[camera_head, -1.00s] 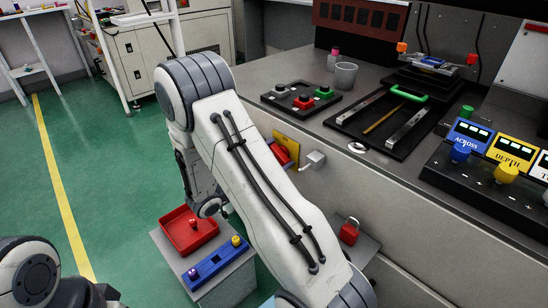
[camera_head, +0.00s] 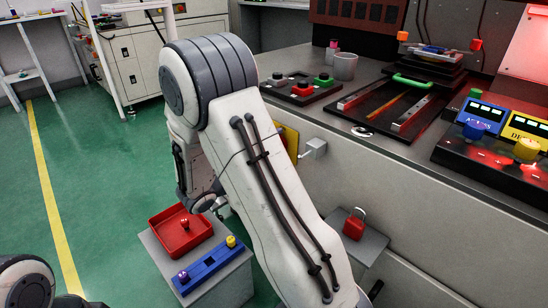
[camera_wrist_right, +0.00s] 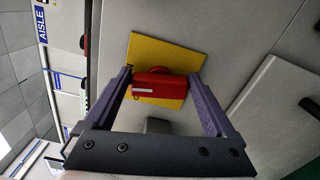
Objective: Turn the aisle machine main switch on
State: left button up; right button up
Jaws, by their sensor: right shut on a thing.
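The main switch is a red handle (camera_wrist_right: 160,86) on a yellow square plate (camera_wrist_right: 170,55) on the machine's side. In the right wrist view the handle lies across the picture between the two fingers of my right gripper (camera_wrist_right: 162,88), which is shut on it. In the head view my right arm covers most of the switch; only part of the yellow plate (camera_head: 291,139) shows beside the arm. A blue AISLE label (camera_wrist_right: 42,26) shows in the wrist view. My left gripper is out of view.
Below stand a red tray (camera_head: 165,219), a blue block with knobs (camera_head: 200,270) and a red padlock (camera_head: 354,226). The bench top holds control boxes (camera_head: 475,130) and a button panel (camera_head: 285,92).

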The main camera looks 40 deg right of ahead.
jog(key=shift+s+f+m+b, duration=0.1)
jog(key=shift+f+m+b, duration=0.05)
jog(key=shift+m+b, duration=1)
jog(key=o, duration=1.1)
jog(key=shift+c, duration=0.2)
jog(key=a+p, duration=0.3)
jog(key=a, duration=0.7)
jog(key=shift+s+a+p, duration=0.2)
jog(key=shift+s+p, duration=0.1)
jog(key=shift+s, duration=0.05)
